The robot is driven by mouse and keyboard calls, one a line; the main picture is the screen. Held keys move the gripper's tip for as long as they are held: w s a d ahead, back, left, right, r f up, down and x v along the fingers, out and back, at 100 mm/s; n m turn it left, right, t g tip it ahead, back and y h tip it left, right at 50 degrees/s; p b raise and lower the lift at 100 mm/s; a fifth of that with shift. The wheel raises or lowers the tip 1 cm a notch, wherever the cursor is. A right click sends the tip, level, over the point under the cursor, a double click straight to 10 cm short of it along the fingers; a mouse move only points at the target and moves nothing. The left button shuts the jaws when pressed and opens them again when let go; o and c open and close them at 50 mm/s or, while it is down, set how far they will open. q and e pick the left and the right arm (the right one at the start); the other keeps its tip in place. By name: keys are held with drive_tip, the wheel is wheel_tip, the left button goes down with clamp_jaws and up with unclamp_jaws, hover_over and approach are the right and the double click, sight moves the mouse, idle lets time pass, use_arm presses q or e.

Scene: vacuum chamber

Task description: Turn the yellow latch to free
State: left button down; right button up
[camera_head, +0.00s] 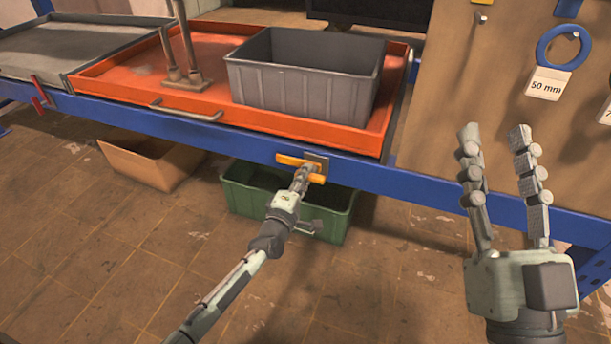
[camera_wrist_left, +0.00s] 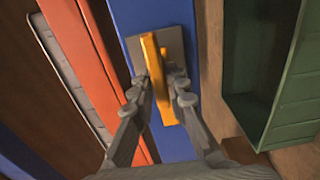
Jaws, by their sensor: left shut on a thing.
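The yellow latch (camera_head: 298,166) sits on a small grey plate (camera_head: 318,158) on the blue front beam of the bench. In the head view it lies roughly along the beam. My left gripper (camera_head: 304,173) is at the latch and shut on it. In the left wrist view the latch (camera_wrist_left: 158,75) stands between the fingertips of the left gripper (camera_wrist_left: 160,92), over the plate (camera_wrist_left: 170,42). My right gripper (camera_head: 496,135) is raised at the right, its fingers spread apart and empty.
An orange tray (camera_head: 165,70) with a handle (camera_head: 185,110) holds a grey bin (camera_head: 300,85). Below stand a green crate (camera_head: 245,200) and a cardboard box (camera_head: 150,160). A blue ring (camera_head: 546,45) hangs on the board at right. The floor in front is open.

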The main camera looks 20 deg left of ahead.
use_arm(q)
drive_tip(key=shift+s+f, duration=0.1)
drive_tip(key=c, duration=1.5)
unclamp_jaws()
drive_tip(key=s, duration=1.2)
drive_tip(key=shift+a, duration=0.15)
